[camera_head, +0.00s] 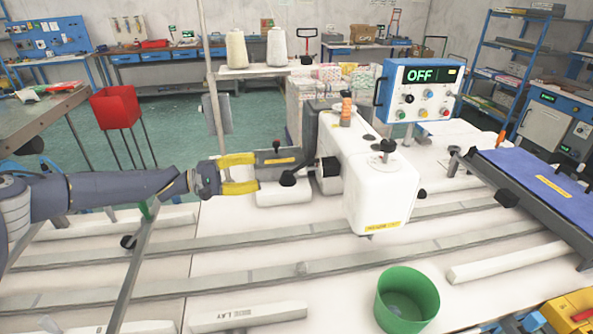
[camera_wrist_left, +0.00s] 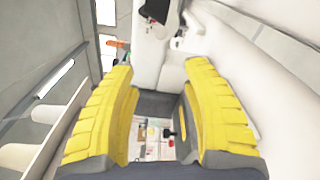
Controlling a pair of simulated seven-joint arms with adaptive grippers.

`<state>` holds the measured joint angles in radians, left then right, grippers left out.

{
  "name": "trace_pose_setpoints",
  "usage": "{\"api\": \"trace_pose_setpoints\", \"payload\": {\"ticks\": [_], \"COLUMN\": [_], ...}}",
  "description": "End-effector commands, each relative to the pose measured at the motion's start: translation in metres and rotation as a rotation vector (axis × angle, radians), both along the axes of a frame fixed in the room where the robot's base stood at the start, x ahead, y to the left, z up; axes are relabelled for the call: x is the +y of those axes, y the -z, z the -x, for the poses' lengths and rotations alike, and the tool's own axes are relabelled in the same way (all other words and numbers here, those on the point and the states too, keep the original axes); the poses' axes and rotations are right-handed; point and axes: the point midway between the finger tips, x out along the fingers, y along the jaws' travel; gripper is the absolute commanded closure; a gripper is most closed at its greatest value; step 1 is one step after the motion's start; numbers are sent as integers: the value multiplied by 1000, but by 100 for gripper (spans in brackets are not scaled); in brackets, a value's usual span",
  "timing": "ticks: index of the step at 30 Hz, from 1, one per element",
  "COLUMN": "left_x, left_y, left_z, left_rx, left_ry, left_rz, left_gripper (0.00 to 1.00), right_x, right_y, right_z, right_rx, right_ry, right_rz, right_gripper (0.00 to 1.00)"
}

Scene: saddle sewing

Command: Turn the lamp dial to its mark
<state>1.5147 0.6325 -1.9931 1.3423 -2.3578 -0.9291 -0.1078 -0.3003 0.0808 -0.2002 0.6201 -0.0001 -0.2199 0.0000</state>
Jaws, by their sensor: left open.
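A white sewing machine (camera_head: 368,180) stands on the white table, with a black round knob (camera_head: 331,167) on its left end. A blue control box (camera_head: 418,90) behind it shows a green OFF on its display and carries several knobs and buttons. I cannot tell which knob is the lamp dial; no mark can be read. My left gripper (camera_head: 257,173) is open at the machine's left end, its yellow fingers beside a grey plate and a black knob (camera_head: 287,179). In the left wrist view my open fingers (camera_wrist_left: 160,85) have nothing visibly held between them.
A green bin (camera_head: 407,301) stands at the front. Metal rails (camera_head: 240,245) run along the table. Two thread cones (camera_head: 276,47) stand behind. A blue-topped stand (camera_head: 535,180) is at the right. A red basket (camera_head: 115,104) stands beyond my left arm.

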Motion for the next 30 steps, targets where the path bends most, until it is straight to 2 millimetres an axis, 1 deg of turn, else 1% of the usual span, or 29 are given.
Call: {"api": "trace_pose_setpoints", "payload": {"ticks": [1, 4, 8, 11, 24, 30], "left_x": [-1, -2, -8, -19, -87, -109], "left_y": [0, -1, -3, -3, -2, -3], "left_z": [5, 12, 14, 13, 5, 2], "left_rx": [-16, -31, -32, -29, -27, -27], "left_ry": [24, 54, 67, 67, 66, 63], "left_rz": [-2, 0, 6, 8, 8, 8], "left_gripper": [51, 51, 51, 51, 51, 51], "right_x": [0, 0, 0, 0, 0, 0], "right_y": [0, 0, 0, 0, 0, 0], "right_z": [0, 0, 0, 0, 0, 0], "right_rx": [0, 0, 0, 0, 0, 0], "right_ry": [0, 0, 0, 0, 0, 0], "right_rz": [0, 0, 0, 0, 0, 0], "right_gripper": [51, 51, 51, 51, 51, 51]}}
